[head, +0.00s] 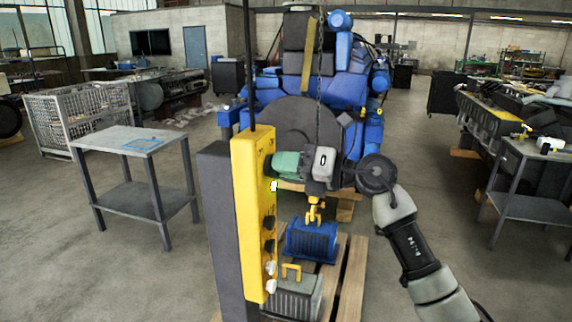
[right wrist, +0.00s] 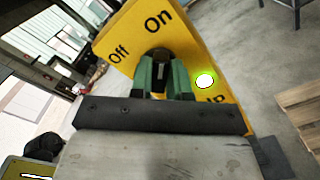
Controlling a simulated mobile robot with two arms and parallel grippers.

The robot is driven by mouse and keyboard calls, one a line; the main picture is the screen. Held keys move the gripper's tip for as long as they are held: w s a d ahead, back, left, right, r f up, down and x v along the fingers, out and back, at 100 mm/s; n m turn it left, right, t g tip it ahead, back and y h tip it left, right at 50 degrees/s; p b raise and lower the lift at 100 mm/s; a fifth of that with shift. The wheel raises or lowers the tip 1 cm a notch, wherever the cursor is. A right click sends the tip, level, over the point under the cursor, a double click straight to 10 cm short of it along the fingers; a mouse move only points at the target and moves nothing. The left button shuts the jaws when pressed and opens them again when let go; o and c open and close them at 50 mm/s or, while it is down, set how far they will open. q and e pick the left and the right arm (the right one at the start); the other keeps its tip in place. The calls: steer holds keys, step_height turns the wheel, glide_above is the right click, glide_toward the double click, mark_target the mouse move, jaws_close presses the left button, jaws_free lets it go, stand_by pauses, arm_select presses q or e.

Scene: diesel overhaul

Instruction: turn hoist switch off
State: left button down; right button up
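The hoist switch (right wrist: 161,60) is a dark round knob on the yellow control panel (head: 254,215), between the printed words "Off" and "On". The panel also shows close up in the right wrist view (right wrist: 185,45). My right gripper (right wrist: 162,78) has its two green fingers on either side of the knob. I cannot tell whether they press on it. In the head view the right gripper (head: 277,164) reaches the panel's right face from the right. A lit white-green lamp (right wrist: 205,81) is on the panel. The knob is hidden in the head view. My left gripper is not in view.
A large blue engine (head: 345,85) stands behind. A grey table (head: 130,140) is at left, another (head: 530,205) at right.

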jaws_close()
steer(key=n+b, duration=0.5)
steer(key=n, duration=0.1)
steer(key=n+b, duration=1)
steer(key=n, duration=0.1)
steer(key=shift+s+a+n+b, duration=0.1)
steer(key=shift+s+n+b, duration=0.2)
steer(key=shift+s, duration=0.05)
stand_by(0.4)
steer(key=o, duration=0.7)
jaws_free()
steer(key=shift+o, duration=0.2)
